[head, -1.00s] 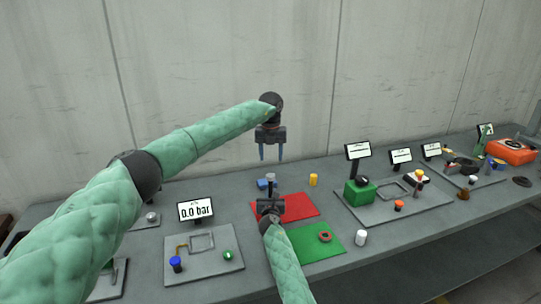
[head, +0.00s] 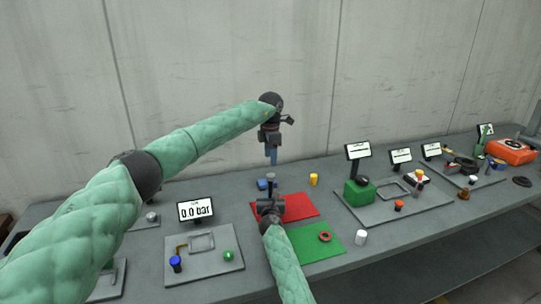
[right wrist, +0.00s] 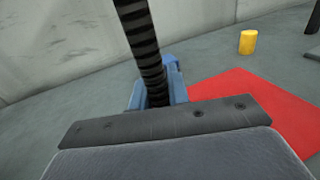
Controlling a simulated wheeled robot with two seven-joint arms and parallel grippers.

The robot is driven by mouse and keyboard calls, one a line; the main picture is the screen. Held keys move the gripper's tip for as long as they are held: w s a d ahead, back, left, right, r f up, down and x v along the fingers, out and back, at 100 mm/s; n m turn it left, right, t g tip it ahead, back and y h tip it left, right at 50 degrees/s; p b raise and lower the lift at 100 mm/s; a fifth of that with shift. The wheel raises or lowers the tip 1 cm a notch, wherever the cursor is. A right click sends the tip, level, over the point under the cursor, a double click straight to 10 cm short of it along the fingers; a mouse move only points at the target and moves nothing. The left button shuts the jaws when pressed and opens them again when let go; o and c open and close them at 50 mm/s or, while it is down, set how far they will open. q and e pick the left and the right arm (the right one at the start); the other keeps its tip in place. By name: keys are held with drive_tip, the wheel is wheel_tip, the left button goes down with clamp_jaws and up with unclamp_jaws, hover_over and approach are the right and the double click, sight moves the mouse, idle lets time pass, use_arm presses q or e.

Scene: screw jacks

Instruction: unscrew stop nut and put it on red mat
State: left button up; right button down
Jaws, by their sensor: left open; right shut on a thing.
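The red mat (head: 298,206) lies on the bench; it also shows in the right wrist view (right wrist: 258,98). A dark threaded rod (right wrist: 139,35) stands up between the blue fingers of my right gripper (right wrist: 160,98), which is shut on it. In the head view my right gripper (head: 270,203) is low, beside the mat's left edge, with a grey rod top (head: 271,178) behind it. My left gripper (head: 272,157) is open, empty and above the rod, pointing down, seen edge-on. I cannot make out a stop nut on the rod. A red ring (head: 325,237) lies on the green mat (head: 312,247).
A yellow cylinder (head: 314,180) stands behind the red mat, and a blue block (head: 262,184) beside the rod. A pressure-display fixture (head: 203,252) is at left. A white cylinder (head: 360,237) and a plate with a green box (head: 360,192) are at right.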

sight(270, 175)
use_arm(q)
drive_tip(key=shift+f, duration=4)
drive_tip(key=c, duration=1)
drive_tip(key=n, duration=0.8)
drive_tip(key=shift+r, duration=1.2)
